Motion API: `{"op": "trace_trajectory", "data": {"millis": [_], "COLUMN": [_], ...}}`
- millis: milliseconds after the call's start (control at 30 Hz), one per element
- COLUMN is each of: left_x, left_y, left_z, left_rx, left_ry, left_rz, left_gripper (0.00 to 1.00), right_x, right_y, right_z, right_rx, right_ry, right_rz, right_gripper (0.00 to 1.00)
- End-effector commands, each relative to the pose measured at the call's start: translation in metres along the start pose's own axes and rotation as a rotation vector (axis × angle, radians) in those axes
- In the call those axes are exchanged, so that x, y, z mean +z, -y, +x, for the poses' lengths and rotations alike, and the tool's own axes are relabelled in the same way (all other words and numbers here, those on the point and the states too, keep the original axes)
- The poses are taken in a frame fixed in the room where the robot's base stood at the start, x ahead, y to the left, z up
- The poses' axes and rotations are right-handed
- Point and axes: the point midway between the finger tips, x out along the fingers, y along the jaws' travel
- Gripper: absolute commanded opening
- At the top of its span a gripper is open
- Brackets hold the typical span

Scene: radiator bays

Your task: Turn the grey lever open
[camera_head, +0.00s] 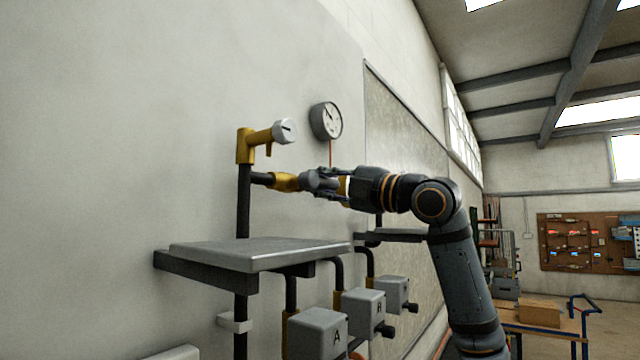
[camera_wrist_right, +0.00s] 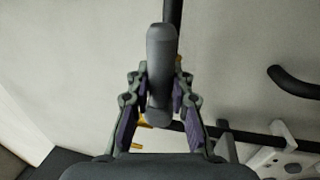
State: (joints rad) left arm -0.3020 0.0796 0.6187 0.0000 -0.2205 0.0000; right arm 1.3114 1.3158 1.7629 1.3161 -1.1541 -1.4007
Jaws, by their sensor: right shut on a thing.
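The grey lever (camera_head: 310,180) sits at the end of a brass valve body (camera_head: 285,181) on a short dark pipe branching from the black riser. My right gripper (camera_head: 330,184) reaches it from the right and is shut on it. In the right wrist view the lever (camera_wrist_right: 162,48) stands upright in the picture, and the fingers of the gripper (camera_wrist_right: 160,92) close on it from both sides. The gripper partly hides the lever in the head view. My left gripper is not in view.
Above is a brass fitting (camera_head: 246,146) with a pale round cap (camera_head: 284,131), and a round gauge (camera_head: 326,120) on the wall. Below is a grey shelf (camera_head: 260,252), with grey lettered boxes (camera_head: 318,334) underneath. Open room lies to the right.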

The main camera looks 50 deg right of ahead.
Motion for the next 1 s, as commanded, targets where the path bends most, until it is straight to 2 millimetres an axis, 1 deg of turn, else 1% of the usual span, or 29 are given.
{"op": "trace_trajectory", "data": {"millis": [33, 267, 300, 467, 800, 867, 1000], "left_x": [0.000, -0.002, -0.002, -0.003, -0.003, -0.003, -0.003], "left_y": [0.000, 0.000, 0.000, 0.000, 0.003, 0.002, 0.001], "left_z": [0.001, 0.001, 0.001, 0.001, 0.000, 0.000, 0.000], "left_rx": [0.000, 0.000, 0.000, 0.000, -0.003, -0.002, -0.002], "left_ry": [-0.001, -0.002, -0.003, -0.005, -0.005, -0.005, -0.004], "left_rz": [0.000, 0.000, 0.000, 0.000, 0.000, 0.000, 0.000], "left_gripper": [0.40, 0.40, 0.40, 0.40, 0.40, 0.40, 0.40], "right_x": [-0.002, -0.002, -0.002, -0.001, 0.000, 0.000, 0.001], "right_y": [0.003, 0.004, 0.004, 0.003, 0.000, -0.003, -0.015], "right_z": [0.000, 0.000, 0.000, 0.000, 0.000, 0.000, 0.002], "right_rx": [-0.009, -0.010, -0.010, -0.008, -0.002, 0.002, 0.010], "right_ry": [-0.003, -0.003, -0.004, -0.002, -0.002, -0.002, -0.003], "right_rz": [-0.005, -0.005, -0.005, -0.004, 0.000, 0.001, 0.004], "right_gripper": [0.00, 0.00, 0.21, 0.43, 0.44, 0.44, 0.44]}}
